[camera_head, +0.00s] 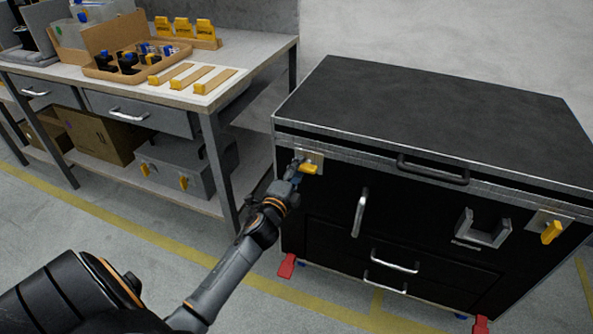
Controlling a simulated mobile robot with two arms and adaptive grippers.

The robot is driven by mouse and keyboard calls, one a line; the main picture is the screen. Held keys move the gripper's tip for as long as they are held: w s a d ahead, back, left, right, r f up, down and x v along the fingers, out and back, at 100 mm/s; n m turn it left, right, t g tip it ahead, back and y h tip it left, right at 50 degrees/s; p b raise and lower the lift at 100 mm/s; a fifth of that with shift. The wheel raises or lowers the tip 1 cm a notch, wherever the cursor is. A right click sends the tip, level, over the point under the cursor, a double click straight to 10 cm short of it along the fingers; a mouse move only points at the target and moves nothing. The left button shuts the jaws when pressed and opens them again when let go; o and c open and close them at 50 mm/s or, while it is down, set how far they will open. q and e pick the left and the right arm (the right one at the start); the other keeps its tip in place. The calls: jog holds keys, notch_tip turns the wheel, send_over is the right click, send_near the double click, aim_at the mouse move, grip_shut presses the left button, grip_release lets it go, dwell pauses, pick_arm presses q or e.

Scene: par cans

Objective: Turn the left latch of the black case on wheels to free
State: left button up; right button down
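The black case on wheels (440,120) stands at the right with its lid down. Its left latch (309,168) is a yellow handle on a pale metal plate at the left of the front. The handle lies roughly level, pointing right. The right latch (551,232) is a yellow handle that hangs tilted down. My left gripper (294,170) is at the left latch, its tips against or just beside the latch's left end. The fingers are small and partly hidden, so I cannot tell whether they are closed on it. My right gripper is not in view.
A workbench (255,45) with a wooden tray (100,72) of bottles and yellow-ended wooden pieces stands at the left. A grey toolbox (185,165) is on its lower shelf. Red pedals (286,266) stick out at the case's base. Floor in front is clear.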

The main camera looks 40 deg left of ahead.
pick_arm(q)
jog(key=v, duration=1.2)
